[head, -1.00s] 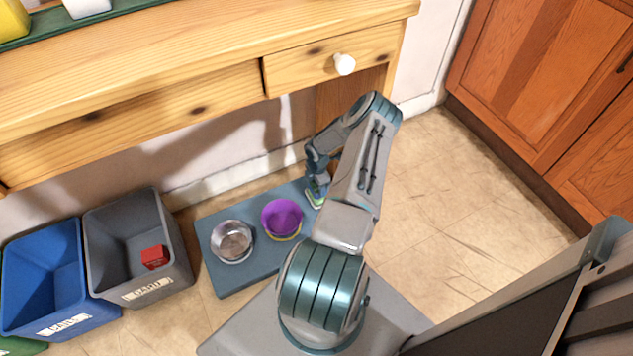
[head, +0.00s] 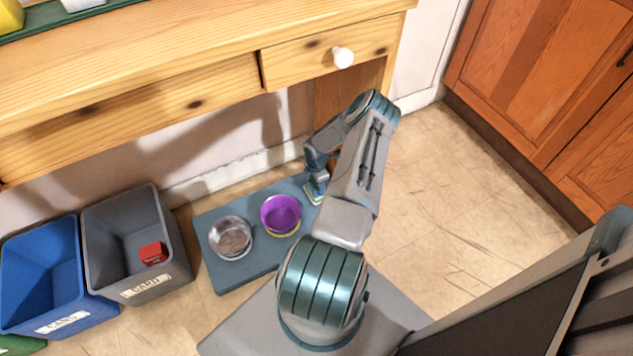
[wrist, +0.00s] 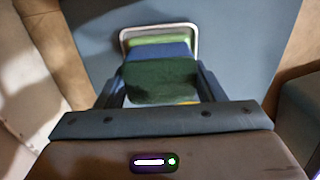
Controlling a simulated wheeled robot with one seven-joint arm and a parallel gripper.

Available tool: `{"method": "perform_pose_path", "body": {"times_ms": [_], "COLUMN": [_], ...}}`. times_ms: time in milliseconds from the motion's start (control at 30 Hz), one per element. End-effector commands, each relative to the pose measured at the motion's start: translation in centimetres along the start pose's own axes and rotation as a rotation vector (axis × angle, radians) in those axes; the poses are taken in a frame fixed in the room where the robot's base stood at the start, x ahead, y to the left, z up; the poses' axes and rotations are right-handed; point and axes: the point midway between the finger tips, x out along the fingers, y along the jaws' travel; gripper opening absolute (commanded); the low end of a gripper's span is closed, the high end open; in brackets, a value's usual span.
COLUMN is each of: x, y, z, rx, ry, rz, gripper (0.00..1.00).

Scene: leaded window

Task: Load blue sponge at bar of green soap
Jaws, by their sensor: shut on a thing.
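My gripper (wrist: 160,88) is shut on the blue sponge (wrist: 175,50), whose dark green face fills the gap between the fingers in the wrist view. Just past it is a pale-rimmed dish (wrist: 197,38) with the bar of green soap (wrist: 146,41), partly hidden by the sponge. I cannot tell whether the sponge touches the soap. In the head view my gripper (head: 317,178) points down over the right end of the blue-grey mat (head: 245,275), and the sponge and soap there are small and mostly hidden.
A purple bowl (head: 281,214) and a metal bowl (head: 231,238) stand on the mat left of my gripper. Grey (head: 128,253) and blue (head: 45,280) bins stand further left; the grey one holds a red block (head: 154,253). A wooden desk (head: 200,90) overhangs behind. Floor at right is clear.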

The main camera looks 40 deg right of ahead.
Motion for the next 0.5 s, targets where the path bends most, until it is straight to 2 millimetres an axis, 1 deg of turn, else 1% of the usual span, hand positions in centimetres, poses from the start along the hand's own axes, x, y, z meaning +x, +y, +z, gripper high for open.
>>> {"method": "perform_pose_path", "body": {"times_ms": [500], "x": [0.67], "y": [0.01], "z": [0.00], "rx": [-0.001], "ry": [0.000], "rz": [0.000], "gripper": [0.44]}}
